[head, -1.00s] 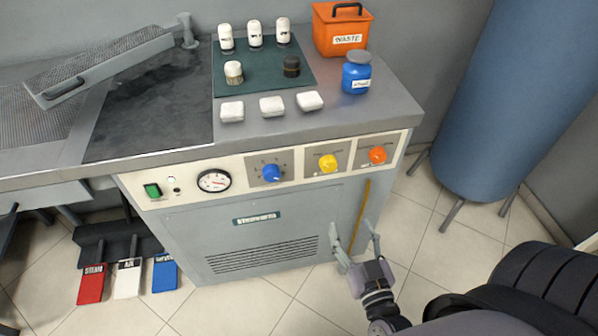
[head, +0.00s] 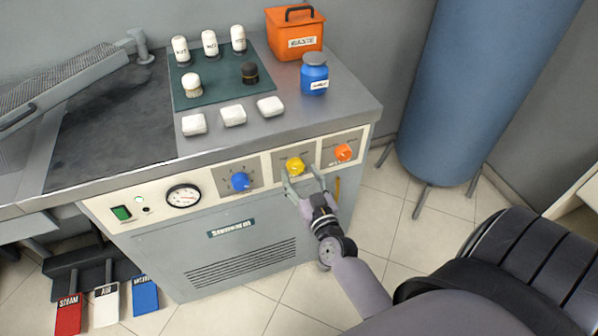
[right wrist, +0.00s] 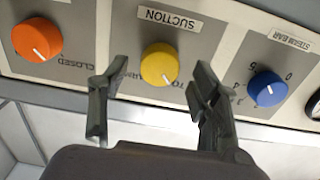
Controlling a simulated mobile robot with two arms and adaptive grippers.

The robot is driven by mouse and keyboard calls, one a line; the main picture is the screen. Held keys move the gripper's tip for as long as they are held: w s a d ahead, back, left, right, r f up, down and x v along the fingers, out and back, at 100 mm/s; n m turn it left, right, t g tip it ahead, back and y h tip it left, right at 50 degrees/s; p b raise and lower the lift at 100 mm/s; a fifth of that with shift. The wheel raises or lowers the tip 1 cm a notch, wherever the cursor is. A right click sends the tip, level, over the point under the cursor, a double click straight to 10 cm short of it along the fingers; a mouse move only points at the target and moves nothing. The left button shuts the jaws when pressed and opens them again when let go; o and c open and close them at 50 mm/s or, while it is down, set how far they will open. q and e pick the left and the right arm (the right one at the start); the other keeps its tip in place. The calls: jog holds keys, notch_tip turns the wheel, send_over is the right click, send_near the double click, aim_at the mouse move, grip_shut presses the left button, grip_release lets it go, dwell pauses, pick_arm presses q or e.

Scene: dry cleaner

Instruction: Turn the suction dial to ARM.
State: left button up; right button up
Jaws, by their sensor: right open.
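My right gripper (head: 300,175) is open in front of the dial. In the right wrist view its two fingers (right wrist: 156,80) stand on either side of the dial, with a visible gap on both sides. I cannot read an ARM marking. My left gripper is not in view.
A blue dial (head: 240,182) and an orange dial (head: 343,152) flank the yellow one. A gauge (head: 183,196) and green switch (head: 121,213) are farther left. The countertop above holds white blocks, bottles, a blue jar (head: 314,75) and an orange waste box (head: 295,35). Pedals (head: 106,304) stand lower left.

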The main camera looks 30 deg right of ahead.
jog(key=shift+x, duration=0.8)
jog(key=shift+s, duration=0.1)
jog(key=shift+c, duration=0.3)
jog(key=c, duration=1.1)
